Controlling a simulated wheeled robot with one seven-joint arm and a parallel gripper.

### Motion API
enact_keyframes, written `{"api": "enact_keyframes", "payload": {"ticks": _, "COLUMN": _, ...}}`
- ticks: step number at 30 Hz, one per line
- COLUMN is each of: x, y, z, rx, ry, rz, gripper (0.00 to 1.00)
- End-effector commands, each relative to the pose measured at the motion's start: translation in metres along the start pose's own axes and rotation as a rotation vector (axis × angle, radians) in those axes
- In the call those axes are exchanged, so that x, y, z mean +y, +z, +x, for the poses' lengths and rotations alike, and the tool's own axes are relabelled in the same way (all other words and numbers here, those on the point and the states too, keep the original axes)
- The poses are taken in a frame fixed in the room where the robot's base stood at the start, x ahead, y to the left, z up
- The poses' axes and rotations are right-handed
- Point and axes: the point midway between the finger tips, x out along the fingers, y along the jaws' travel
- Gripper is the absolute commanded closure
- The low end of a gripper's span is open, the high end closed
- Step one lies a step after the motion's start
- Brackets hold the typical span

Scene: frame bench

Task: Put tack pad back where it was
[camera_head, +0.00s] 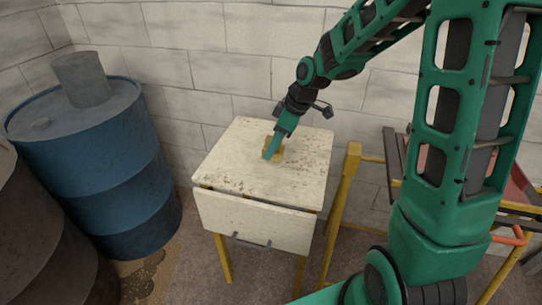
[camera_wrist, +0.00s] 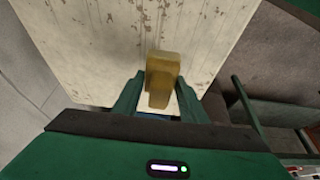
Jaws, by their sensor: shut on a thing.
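The tack pad (camera_wrist: 163,72) is a yellow-brown block between my gripper's fingers in the wrist view. It also shows in the head view (camera_head: 279,150), partly hidden by my gripper. My gripper (camera_head: 270,152) points down over the worn white top of a small cabinet (camera_head: 232,150). Its two green fingers also show in the wrist view (camera_wrist: 160,95), one on each side of the pad, and they are shut on it. I cannot tell whether the pad touches the cabinet top.
A blue drum (camera_head: 95,165) with a grey cylinder (camera_head: 82,80) on it stands at the left. A yellow-legged frame (camera_head: 345,200) stands close to the cabinet's right side. A block wall (camera_head: 200,60) is behind. Most of the cabinet top is bare.

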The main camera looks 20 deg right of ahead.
Motion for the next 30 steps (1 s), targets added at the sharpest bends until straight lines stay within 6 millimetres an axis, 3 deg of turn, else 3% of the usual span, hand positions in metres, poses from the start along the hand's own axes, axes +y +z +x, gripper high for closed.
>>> {"api": "enact_keyframes", "payload": {"ticks": 10, "x": 0.000, "y": 0.015, "z": 0.034, "rx": -0.001, "ry": -0.003, "rz": 0.001, "gripper": 0.82}}
{"api": "enact_keyframes", "payload": {"ticks": 21, "x": 0.000, "y": 0.017, "z": 0.039, "rx": -0.001, "ry": -0.001, "rz": 0.000, "gripper": 0.82}}
{"api": "enact_keyframes", "payload": {"ticks": 22, "x": 0.000, "y": 0.017, "z": 0.039, "rx": -0.001, "ry": -0.001, "rz": 0.000, "gripper": 0.57}}
{"api": "enact_keyframes", "payload": {"ticks": 24, "x": 0.000, "y": 0.017, "z": 0.038, "rx": -0.001, "ry": 0.000, "rz": 0.000, "gripper": 0.43}}
{"api": "enact_keyframes", "payload": {"ticks": 30, "x": 0.000, "y": 0.017, "z": 0.038, "rx": -0.001, "ry": 0.000, "rz": 0.000, "gripper": 0.43}}
